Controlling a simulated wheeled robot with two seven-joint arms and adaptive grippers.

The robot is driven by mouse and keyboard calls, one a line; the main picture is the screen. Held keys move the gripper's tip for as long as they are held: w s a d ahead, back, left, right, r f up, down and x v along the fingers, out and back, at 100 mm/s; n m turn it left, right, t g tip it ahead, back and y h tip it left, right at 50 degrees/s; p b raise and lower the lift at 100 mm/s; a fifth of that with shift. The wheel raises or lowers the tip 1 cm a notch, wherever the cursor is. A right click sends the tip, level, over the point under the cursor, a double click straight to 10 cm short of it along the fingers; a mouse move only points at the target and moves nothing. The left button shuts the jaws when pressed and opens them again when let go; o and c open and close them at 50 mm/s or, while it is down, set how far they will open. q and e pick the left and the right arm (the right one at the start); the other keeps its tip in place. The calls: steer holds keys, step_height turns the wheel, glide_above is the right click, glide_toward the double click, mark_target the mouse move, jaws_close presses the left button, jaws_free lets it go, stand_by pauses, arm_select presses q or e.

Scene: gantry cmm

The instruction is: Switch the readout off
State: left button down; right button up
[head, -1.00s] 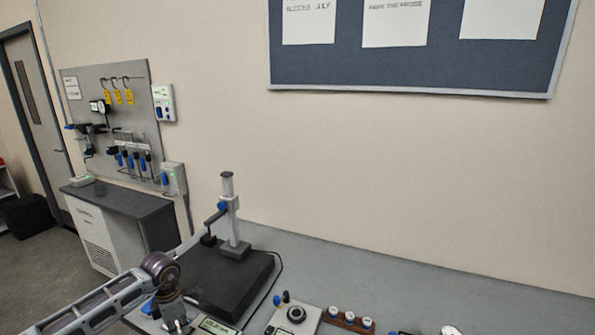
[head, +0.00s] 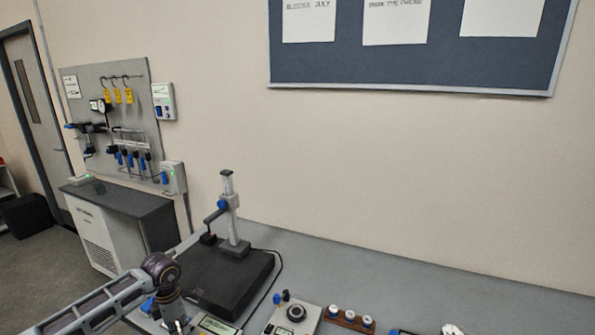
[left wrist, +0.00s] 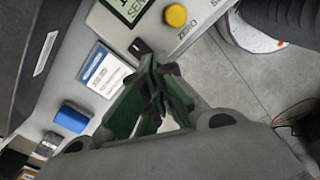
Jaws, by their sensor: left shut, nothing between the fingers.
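The readout is a pale box with a display (left wrist: 128,8), partly cut off by the top edge of the left wrist view. Its lettering is only partly visible. A yellow button (left wrist: 176,15) sits beside the word ZERO on its face. A small black switch-like part (left wrist: 139,47) is near the box's edge. My left gripper (left wrist: 158,72) has green fingers drawn together and empty, with tips close to the black part; I cannot tell whether they touch it. In the head view the readout's display (head: 216,326) shows at the bottom edge, right of my left gripper (head: 178,328).
A dark plate (head: 215,280) with an upright stand (head: 231,215) is behind the readout. A box with a round knob (head: 296,313) and a rack of small white-topped pieces (head: 348,318) are to the right. A blue block (left wrist: 73,116) and a card (left wrist: 104,72) lie left of my fingers.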

arm_select(q)
steer(key=shift+f+b, duration=0.45)
steer(key=shift+f, duration=0.15)
stand_by(0.7)
steer(key=shift+r, duration=0.15)
step_height(320, 180, up, 7)
steer(key=p, duration=0.3)
stand_by(1.1)
